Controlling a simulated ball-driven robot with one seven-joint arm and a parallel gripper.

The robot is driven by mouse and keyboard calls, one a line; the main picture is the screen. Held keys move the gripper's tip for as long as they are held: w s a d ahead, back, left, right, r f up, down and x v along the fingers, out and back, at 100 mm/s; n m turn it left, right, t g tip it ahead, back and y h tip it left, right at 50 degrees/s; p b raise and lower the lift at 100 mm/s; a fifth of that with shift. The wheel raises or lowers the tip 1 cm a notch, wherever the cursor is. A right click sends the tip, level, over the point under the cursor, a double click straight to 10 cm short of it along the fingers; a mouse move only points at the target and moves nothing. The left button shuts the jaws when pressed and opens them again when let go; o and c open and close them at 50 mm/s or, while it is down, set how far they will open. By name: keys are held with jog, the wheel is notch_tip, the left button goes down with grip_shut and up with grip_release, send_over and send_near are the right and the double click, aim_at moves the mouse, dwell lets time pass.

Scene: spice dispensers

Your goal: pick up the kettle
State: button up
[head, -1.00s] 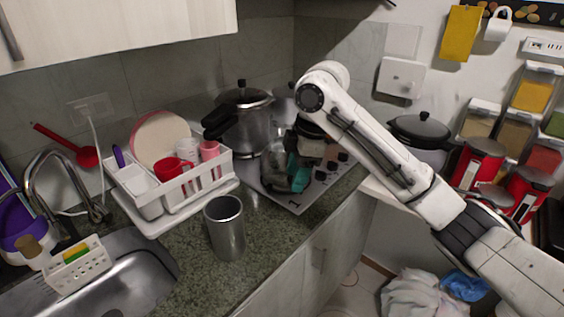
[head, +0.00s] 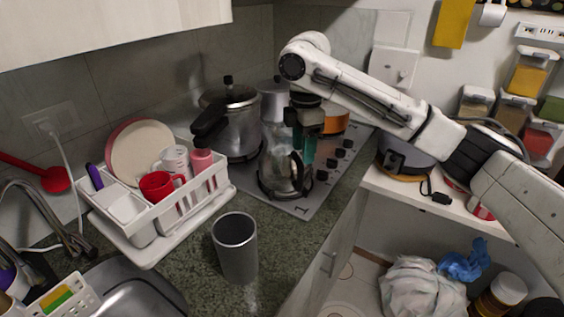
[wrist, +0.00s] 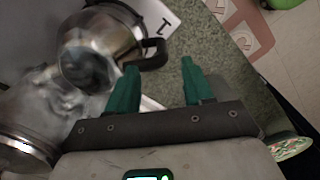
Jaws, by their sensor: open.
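The kettle (head: 282,168) is a shiny, glass-like pot with a dark handle, standing upright on the stove's front burner. In the wrist view the kettle (wrist: 92,52) lies at upper left, and its black handle (wrist: 156,56) sticks out toward the space just beyond my fingertips. My gripper (head: 303,150) has teal fingers pointing down beside the kettle's right side, partly hiding it. In the wrist view my gripper (wrist: 160,66) is open with nothing held between its fingers. Whether a finger touches the handle, I cannot tell.
A pressure cooker (head: 230,130) and a steel pot (head: 273,103) stand behind the kettle. A white dish rack (head: 150,208) and a metal tumbler (head: 236,250) stand to the left on the counter. Stove knobs (head: 338,155) line the right edge.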

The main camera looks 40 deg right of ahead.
aim_at(300, 172)
notch_tip(300, 172, down, 2)
jog(key=shift+f, duration=0.1)
jog(key=shift+a+f+p, duration=0.15)
jog(key=shift+f+p, duration=0.15)
jog(key=shift+f, duration=1.15)
jog(key=shift+a+f+p, duration=0.1)
jog(key=shift+f+p, duration=0.2)
jog(key=shift+f, duration=1.15)
jog(key=shift+c, duration=0.4)
grip_shut()
jog(key=shift+r, duration=0.15)
